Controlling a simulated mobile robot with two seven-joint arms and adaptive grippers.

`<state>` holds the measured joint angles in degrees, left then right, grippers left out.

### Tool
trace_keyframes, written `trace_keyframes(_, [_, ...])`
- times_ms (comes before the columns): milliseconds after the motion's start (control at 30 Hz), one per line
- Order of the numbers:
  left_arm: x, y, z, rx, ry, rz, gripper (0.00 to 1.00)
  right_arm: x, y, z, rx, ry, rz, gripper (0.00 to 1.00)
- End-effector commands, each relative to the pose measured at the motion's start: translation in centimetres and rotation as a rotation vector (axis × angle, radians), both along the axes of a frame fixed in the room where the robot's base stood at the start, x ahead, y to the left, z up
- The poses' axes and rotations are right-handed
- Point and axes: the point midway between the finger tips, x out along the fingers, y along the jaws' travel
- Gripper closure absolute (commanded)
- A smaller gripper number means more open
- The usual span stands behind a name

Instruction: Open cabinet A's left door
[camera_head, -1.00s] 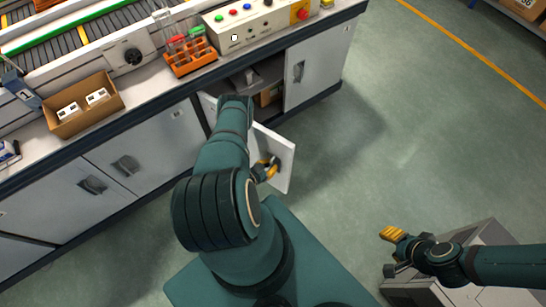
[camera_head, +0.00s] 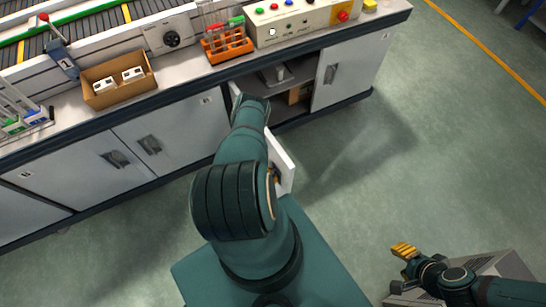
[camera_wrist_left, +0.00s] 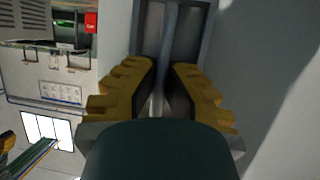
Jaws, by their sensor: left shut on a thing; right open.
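The cabinet's left door (camera_head: 284,163) stands swung out from the workbench front, partly hidden behind my left arm. My left gripper (camera_wrist_left: 165,85) is shut on the door's upright handle (camera_wrist_left: 168,58), with its yellow finger pads on both sides of the bar. In the head view only a bit of this gripper (camera_head: 274,176) shows beside the door; my arm hides the rest. The cabinet's right door (camera_head: 345,75) is closed. My right gripper (camera_head: 404,262) is open and empty over the floor at the lower right.
The open cabinet bay shows a grey object (camera_head: 275,75) and a brown box (camera_head: 299,94). On the worktop are a cardboard box (camera_head: 118,95), an orange tube rack (camera_head: 228,47) and a control panel (camera_head: 300,28). The green floor (camera_head: 430,150) to the right is clear.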

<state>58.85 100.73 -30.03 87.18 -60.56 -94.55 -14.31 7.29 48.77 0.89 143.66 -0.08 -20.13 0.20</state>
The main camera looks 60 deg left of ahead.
Motion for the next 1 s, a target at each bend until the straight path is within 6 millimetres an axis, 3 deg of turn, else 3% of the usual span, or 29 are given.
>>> trace_keyframes(33, [-0.1,-0.2,-0.2,-0.004,0.006,-0.001,1.0,0.0,0.0,0.0,0.0,0.0,0.0,0.53])
trace_keyframes(67, [-0.1,-0.2,-0.2,-0.004,0.005,-0.001,0.8,0.0,0.0,0.0,0.0,0.0,0.0,0.53])
trace_keyframes(100, [-0.1,-0.2,-0.2,-0.004,0.005,-0.001,0.76,0.0,0.0,0.0,0.0,0.0,0.0,0.53])
trace_keyframes(533, [-1.0,0.2,0.3,0.0,0.003,0.003,0.76,0.0,0.0,0.0,0.0,0.0,0.0,0.53])
trace_keyframes(1000, [-8.9,2.0,3.6,-0.001,0.004,0.003,0.76,0.0,0.0,0.0,0.0,0.0,0.0,0.53])
